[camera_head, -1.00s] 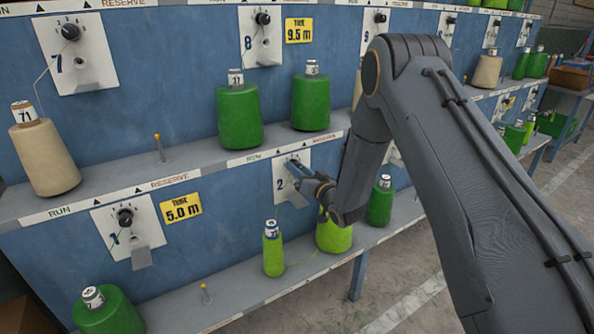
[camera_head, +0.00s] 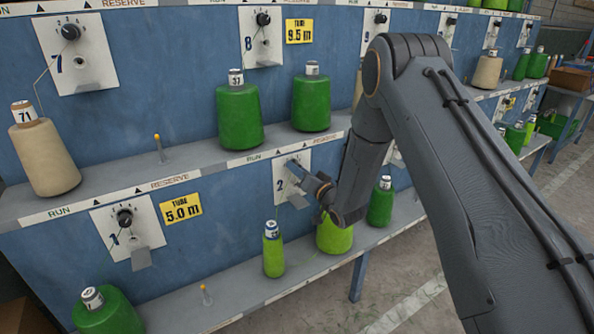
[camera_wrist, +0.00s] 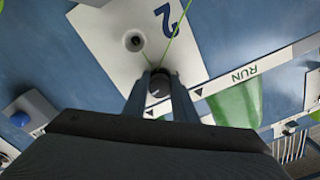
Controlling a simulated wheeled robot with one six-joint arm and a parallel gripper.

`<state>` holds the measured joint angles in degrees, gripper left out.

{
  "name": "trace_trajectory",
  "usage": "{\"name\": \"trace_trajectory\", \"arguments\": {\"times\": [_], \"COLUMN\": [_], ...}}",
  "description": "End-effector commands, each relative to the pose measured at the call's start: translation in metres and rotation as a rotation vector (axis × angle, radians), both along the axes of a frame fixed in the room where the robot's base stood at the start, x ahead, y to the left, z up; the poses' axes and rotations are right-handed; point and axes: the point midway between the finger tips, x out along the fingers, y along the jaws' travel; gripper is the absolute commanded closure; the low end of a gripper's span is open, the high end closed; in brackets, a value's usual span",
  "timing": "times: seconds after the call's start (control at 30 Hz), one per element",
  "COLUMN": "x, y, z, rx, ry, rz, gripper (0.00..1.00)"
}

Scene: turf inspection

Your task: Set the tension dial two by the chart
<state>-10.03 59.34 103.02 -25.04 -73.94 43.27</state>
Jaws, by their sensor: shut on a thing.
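The white plate marked 2 (camera_head: 280,172) is on the blue panel under the middle shelf; it also shows in the wrist view (camera_wrist: 104,40). My gripper (camera_head: 299,168) reaches to this plate from the right. In the wrist view, the dark round tension dial (camera_wrist: 159,85) sits between my two fingertips, and they are shut on it. My fingers mostly hide the dial in the head view, and its scale and pointer setting cannot be read. A green thread runs across the plate near the dial. I cannot make out a chart.
Green cones (camera_head: 240,117) and a beige cone (camera_head: 45,158) stand on the middle shelf. A lime cone (camera_head: 333,236) and a slim lime tube (camera_head: 273,250) stand below my gripper. Plate 1 (camera_head: 128,228) is at left beside a yellow 5.0 m sign (camera_head: 181,208).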

Motion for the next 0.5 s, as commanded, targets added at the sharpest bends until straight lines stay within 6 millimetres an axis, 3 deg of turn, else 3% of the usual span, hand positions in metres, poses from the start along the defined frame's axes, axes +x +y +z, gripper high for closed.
{"name": "trace_trajectory", "arguments": {"times": [0.03, 0.13, 0.5], "x": [-0.001, -0.0008, -0.0044], "y": [0.0013, 0.0008, -0.0035], "z": [-0.0005, -0.0004, -0.0006], "rx": [0.0, -0.001, -0.001], "ry": [0.002, 0.001, 0.001], "rz": [0.003, 0.002, 0.0], "gripper": [0.72, 0.56, 0.56]}}
